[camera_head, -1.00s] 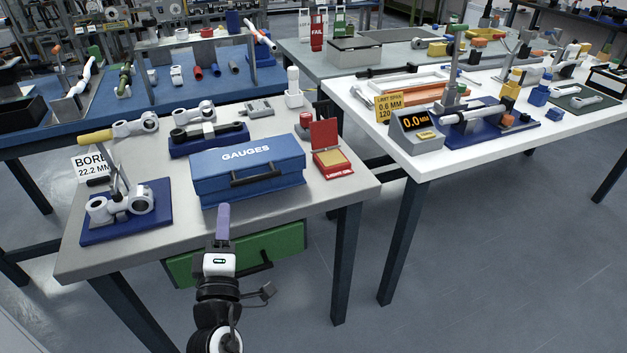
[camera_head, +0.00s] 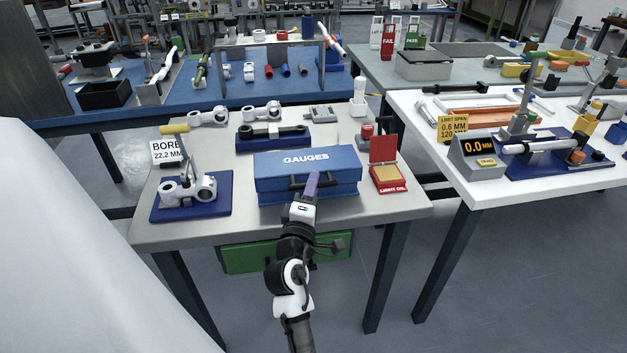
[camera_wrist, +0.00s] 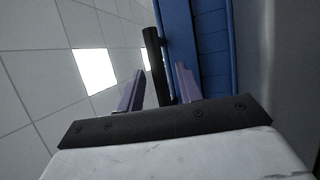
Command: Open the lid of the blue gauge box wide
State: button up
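The blue gauge box (camera_head: 335,170), marked "GAUGES", stands on the near grey table with its lid (camera_head: 280,163) closed. Its dark handle (camera_head: 297,183) is on the front face, partly hidden by my gripper. My gripper (camera_head: 312,180) is at the box front, near the handle's right part. In the wrist view the two purple fingers of my gripper (camera_wrist: 160,80) are apart, with the black handle (camera_wrist: 154,55) showing between their tips. The blue box face (camera_wrist: 209,45) is just beyond the right finger. I cannot tell whether a finger touches the handle.
A red open case (camera_head: 387,180) stands right of the box. A bore fixture on a blue plate (camera_head: 222,192) is to the left, and a part on a blue stand (camera_head: 290,140) is behind. A green drawer (camera_head: 240,259) hangs below the grey table (camera_head: 160,236).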

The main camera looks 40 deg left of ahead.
jog(key=shift+w+a+r, duration=0.1)
jog(key=shift+w+a, duration=0.05)
jog(key=shift+w, duration=0.3)
grip_shut()
jog(key=shift+r, duration=0.15)
